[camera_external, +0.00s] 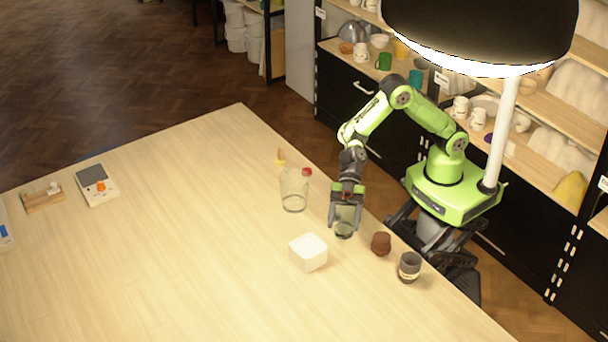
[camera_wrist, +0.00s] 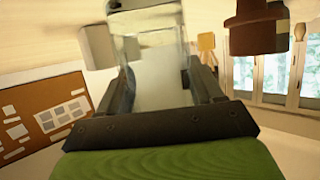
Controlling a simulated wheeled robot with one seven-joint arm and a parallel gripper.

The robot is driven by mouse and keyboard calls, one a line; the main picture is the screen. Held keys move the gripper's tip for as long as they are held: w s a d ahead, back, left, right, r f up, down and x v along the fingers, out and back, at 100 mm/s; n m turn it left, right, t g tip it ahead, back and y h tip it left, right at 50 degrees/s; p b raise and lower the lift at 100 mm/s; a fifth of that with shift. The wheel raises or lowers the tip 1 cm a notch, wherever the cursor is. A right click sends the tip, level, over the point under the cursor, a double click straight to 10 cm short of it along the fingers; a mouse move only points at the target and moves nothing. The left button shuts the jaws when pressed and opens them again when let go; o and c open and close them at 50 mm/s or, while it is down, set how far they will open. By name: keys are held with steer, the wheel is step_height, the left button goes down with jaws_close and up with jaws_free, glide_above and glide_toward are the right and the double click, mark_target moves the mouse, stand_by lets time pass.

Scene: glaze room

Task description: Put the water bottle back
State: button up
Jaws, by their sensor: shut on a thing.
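My gripper (camera_external: 346,204) points down near the table's robot-side edge and is shut on a clear, greenish glass-like vessel, seemingly the water bottle (camera_external: 344,226). The vessel looks upright, with its lower end at or just above the tabletop; I cannot tell which. In the wrist view the see-through vessel (camera_wrist: 155,58) sits between the two dark fingers of my gripper (camera_wrist: 166,82). Its upper part is hidden by the gripper in the external view.
On the table (camera_external: 180,240), a clear jar (camera_external: 294,190) stands left of my gripper, near a red cap-like thing (camera_external: 307,172). A white block (camera_external: 308,253), brown pot (camera_external: 381,243) and dark cup (camera_external: 410,266) stand close by. A lamp (camera_external: 480,30) hangs above. The table's left middle is clear.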

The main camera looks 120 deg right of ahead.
steer(key=shift+f, duration=0.4)
steer(key=o, duration=1.2)
steer(key=shift+f, duration=0.1)
